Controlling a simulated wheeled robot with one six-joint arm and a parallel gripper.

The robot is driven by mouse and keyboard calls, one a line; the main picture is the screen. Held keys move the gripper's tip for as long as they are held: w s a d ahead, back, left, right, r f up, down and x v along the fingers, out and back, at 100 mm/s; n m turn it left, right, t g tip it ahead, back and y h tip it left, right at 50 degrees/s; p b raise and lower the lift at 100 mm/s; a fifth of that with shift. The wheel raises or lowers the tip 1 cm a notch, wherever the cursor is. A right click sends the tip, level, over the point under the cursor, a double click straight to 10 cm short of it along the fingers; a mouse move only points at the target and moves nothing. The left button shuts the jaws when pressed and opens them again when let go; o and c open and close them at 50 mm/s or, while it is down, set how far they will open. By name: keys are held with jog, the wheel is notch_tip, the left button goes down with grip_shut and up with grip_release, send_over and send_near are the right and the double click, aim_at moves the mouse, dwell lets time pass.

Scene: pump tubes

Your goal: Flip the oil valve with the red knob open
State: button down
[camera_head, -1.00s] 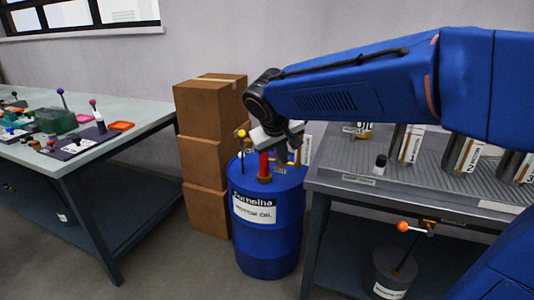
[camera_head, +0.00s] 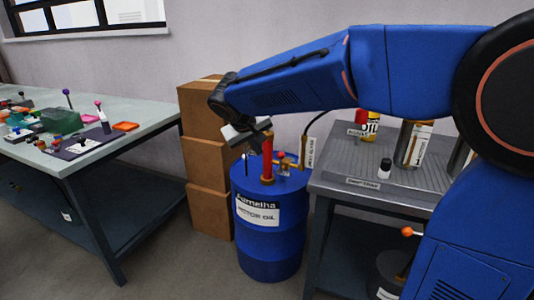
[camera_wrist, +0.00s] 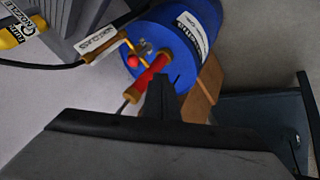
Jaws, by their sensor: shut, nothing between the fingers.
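The blue motor oil drum (camera_head: 268,238) stands on the floor between the boxes and the right bench; it also shows in the wrist view (camera_wrist: 207,18). A red pump cylinder (camera_head: 267,158) with brass ends stands on its top, and shows in the wrist view (camera_wrist: 152,74). Beside it is a brass valve (camera_head: 288,163) with a small red knob (camera_head: 279,155); the wrist view shows the knob clearly (camera_wrist: 132,61). My gripper (camera_head: 266,126) is shut and empty, near the pump's upper end and left of the valve. I cannot tell if it touches the pump.
A white tag (camera_head: 311,152) and a dark hose are at the valve's right. Cardboard boxes (camera_head: 208,162) are stacked left of the drum. The grey right bench (camera_head: 345,185) stands close to the drum and carries bottles. The left bench (camera_head: 150,125) holds small items.

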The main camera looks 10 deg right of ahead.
aim_at(278, 156)
jog(key=w+d+f, duration=0.6)
jog(key=f, duration=0.1)
jog(key=shift+d, duration=0.4)
jog(key=shift+s+d+r+y, duration=0.1)
jog(key=shift+s+d+y, duration=0.1)
jog(key=shift+d+y, duration=0.2)
dwell(0.4)
jog(key=shift+s+d+m+t+y, duration=0.3)
jog(key=shift+d+m+t, duration=0.1)
jog(key=shift+t, duration=0.1)
jog(key=s+d+f+t+y, duration=0.1)
jog(key=s+d+f, duration=0.3)
jog(key=d, duration=0.1)
jog(key=shift+d+m+t+y, duration=0.3)
jog(key=shift+d+m, duration=0.05)
jog(key=shift+m, duration=0.05)
dwell(0.5)
jog(key=shift+a, duration=0.1)
